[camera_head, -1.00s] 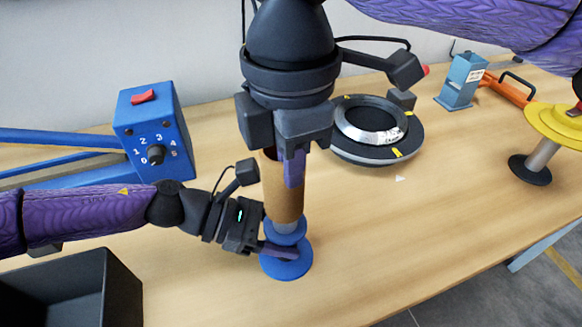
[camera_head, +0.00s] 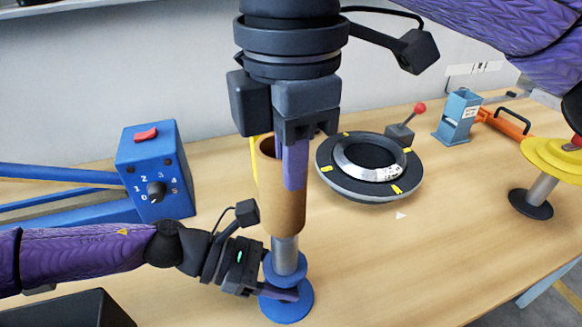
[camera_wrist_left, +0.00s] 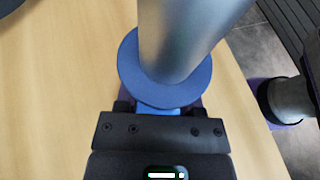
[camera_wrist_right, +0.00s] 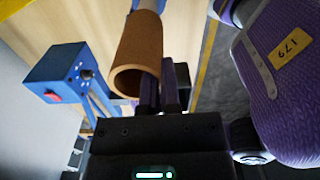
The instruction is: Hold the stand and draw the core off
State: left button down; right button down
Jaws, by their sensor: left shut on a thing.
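The stand (camera_head: 287,255) has a grey metal post on a blue round base, upright on the table. My left gripper (camera_head: 279,292) is shut on the blue part between its upper flange and base. In the left wrist view the blue flange (camera_wrist_left: 135,66) and post are just ahead of the jaws. The brown tubular core (camera_head: 282,208) is around the upper post, its lower end clear above the flange. The right wrist view shows the core (camera_wrist_right: 139,52) beside the purple fingers.
A blue control box (camera_head: 155,170) with a dial stands at left. A black ring fixture (camera_head: 335,180) lies behind right. The table front right is clear.

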pick_arm(q)
jog(key=shift+c, duration=0.7)
grip_release()
